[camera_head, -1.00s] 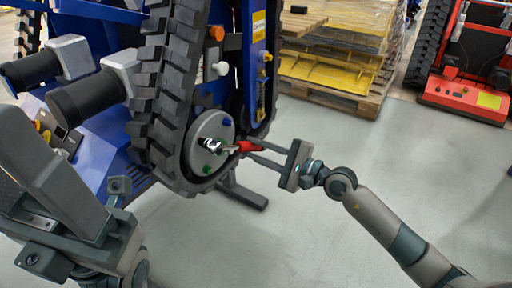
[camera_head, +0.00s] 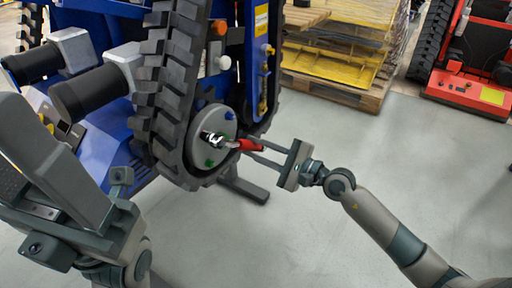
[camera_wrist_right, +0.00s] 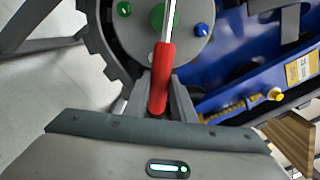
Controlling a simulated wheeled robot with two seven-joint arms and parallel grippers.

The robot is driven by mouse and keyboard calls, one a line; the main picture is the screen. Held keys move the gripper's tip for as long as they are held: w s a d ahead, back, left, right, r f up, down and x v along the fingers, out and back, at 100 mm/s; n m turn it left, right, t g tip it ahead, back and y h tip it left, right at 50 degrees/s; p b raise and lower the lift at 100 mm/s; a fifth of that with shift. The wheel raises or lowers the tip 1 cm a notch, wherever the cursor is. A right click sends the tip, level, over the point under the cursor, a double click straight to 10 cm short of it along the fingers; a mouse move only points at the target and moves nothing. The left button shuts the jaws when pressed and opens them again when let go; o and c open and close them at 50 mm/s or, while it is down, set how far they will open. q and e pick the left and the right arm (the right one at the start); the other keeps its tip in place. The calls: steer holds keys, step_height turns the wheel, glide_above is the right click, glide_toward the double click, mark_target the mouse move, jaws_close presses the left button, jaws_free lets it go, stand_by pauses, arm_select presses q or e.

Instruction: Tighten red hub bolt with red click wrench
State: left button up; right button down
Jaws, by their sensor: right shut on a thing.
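The red click wrench (camera_head: 250,146) has a red handle and a silver shaft and head. My right gripper (camera_head: 251,148) is shut on the handle. In the right wrist view the red handle (camera_wrist_right: 162,75) stands between the fingers, its shaft pointing up to the hub. In the head view the wrench head lies over the grey round hub (camera_head: 222,148) of the tracked carrier. A blue bolt (camera_head: 229,115) and a green bolt (camera_head: 209,162) show on the hub. I cannot see the red bolt; the wrench head may cover it. My left arm is at the left, its fingers out of view.
The black rubber track (camera_head: 165,105) wraps round the hub, close to the wrench. A dark support foot (camera_head: 245,187) reaches onto the floor below. A pallet with yellow goods (camera_head: 335,70) and a red machine (camera_head: 470,95) stand behind.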

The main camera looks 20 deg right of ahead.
steer(key=shift+s+a+f, duration=0.1)
steer(key=shift+s+a+f+m+p, duration=0.3)
steer(key=shift+a+f+m+p, duration=0.1)
steer(key=shift+f+m, duration=0.2)
steer(key=shift+r, duration=0.1)
stand_by(0.4)
steer(key=shift+w+d+r+n, duration=0.15)
steer(key=shift+d+n, duration=0.05)
steer(key=shift+n, duration=0.1)
steer(key=shift+d, duration=0.1)
stand_by(0.3)
steer(key=shift+b+v, duration=0.5)
steer(key=shift+v, duration=1.2)
steer(key=shift+r, duration=0.15)
